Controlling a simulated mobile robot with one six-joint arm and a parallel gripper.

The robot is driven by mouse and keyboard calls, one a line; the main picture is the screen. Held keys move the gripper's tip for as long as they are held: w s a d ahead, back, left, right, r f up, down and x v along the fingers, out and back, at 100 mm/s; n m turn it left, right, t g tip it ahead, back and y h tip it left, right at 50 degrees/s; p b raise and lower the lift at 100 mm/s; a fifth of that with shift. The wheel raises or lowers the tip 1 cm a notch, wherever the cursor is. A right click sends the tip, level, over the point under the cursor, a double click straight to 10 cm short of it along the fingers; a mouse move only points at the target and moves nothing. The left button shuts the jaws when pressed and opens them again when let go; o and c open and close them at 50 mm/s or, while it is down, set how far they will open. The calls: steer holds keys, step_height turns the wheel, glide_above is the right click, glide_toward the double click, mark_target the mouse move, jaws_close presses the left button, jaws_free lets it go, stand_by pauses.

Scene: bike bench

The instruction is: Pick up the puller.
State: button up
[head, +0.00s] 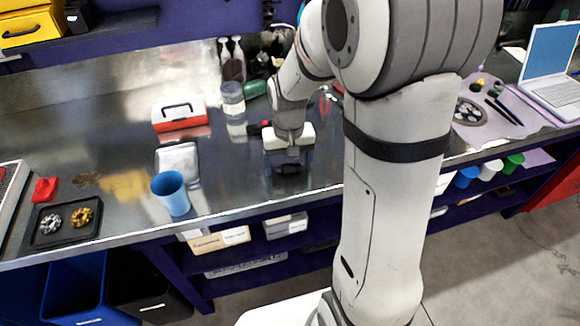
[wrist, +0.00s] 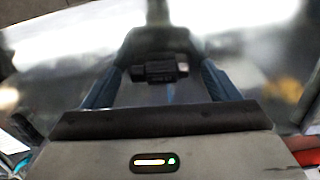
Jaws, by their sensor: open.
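My gripper (head: 288,163) points down close over the steel bench, near its front edge. Its two blue-grey fingers stand apart in the wrist view (wrist: 160,78). A small dark piece (wrist: 160,70), likely the puller, shows between the fingers, with bare gaps on both sides. It looks like a short black bar with a thicker middle. In the head view a dark patch (head: 287,169) shows between the fingers, mostly hidden by the gripper. I cannot tell its full shape or how far below the fingertips it lies.
A blue cup (head: 170,193) stands left of my gripper at the bench's front edge. Behind it are a silver box (head: 178,163) and a red toolbox (head: 180,118). A jar (head: 232,98) stands further back. A black tray (head: 66,222) with two ring-shaped parts lies far left.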

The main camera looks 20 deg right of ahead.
mark_target(289, 165)
steer(key=shift+c, duration=0.3)
steer(key=c, duration=1.1)
steer(key=shift+o, duration=0.2)
steer(key=shift+r, duration=0.15)
step_height(289, 165, up, 10)
